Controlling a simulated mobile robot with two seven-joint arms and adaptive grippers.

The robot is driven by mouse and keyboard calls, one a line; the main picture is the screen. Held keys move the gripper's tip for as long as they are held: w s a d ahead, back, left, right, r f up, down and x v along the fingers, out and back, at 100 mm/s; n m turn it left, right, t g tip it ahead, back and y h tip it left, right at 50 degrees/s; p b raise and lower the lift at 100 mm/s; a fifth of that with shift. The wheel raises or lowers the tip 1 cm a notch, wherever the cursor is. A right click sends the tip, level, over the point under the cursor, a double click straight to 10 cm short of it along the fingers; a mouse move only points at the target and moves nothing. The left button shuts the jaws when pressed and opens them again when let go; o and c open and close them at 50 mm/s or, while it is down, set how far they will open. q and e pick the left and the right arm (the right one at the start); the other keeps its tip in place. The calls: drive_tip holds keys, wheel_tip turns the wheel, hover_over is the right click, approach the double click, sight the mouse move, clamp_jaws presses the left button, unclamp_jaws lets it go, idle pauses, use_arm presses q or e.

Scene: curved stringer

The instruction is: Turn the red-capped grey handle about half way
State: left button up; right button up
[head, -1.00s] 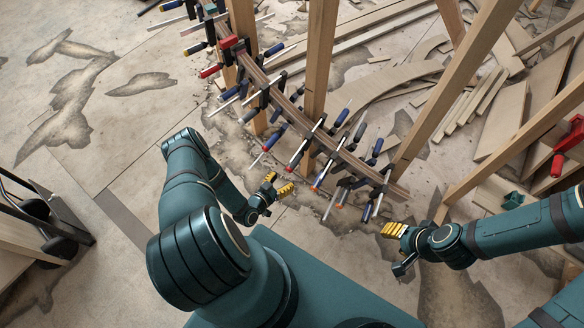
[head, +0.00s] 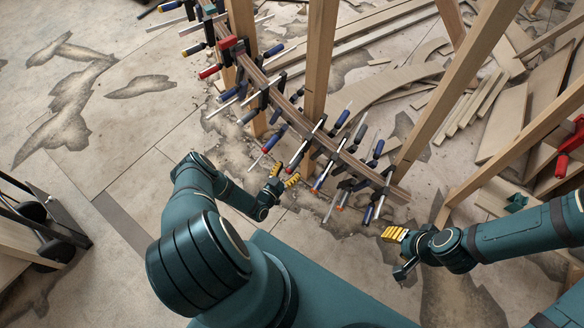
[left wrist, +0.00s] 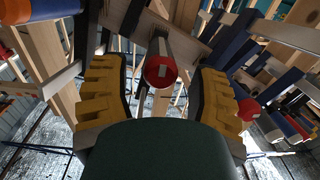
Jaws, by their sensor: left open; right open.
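The red-capped handle (left wrist: 160,72) shows nearly end-on in the left wrist view, its round red cap facing the camera and a grey shaft behind it. My left gripper (head: 286,174) is open beside the clamped curved beam (head: 300,122) in the head view. In the left wrist view its yellow-padded fingers (left wrist: 158,92) stand on either side of the red cap, with a visible gap on both sides. In the head view I cannot tell this handle from the other clamps. My right gripper (head: 394,234) is open and empty, right of the beam's near end.
Several clamps with blue, red and orange-tipped handles line the beam. Another red cap (left wrist: 249,109) lies just right of the right finger in the wrist view. Wooden posts (head: 318,60) rise behind the beam.

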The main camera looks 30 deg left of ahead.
sight(296, 163)
use_arm(q)
drive_tip(key=shift+w, duration=1.3)
drive_tip(key=shift+d, duration=0.1)
clamp_jaws()
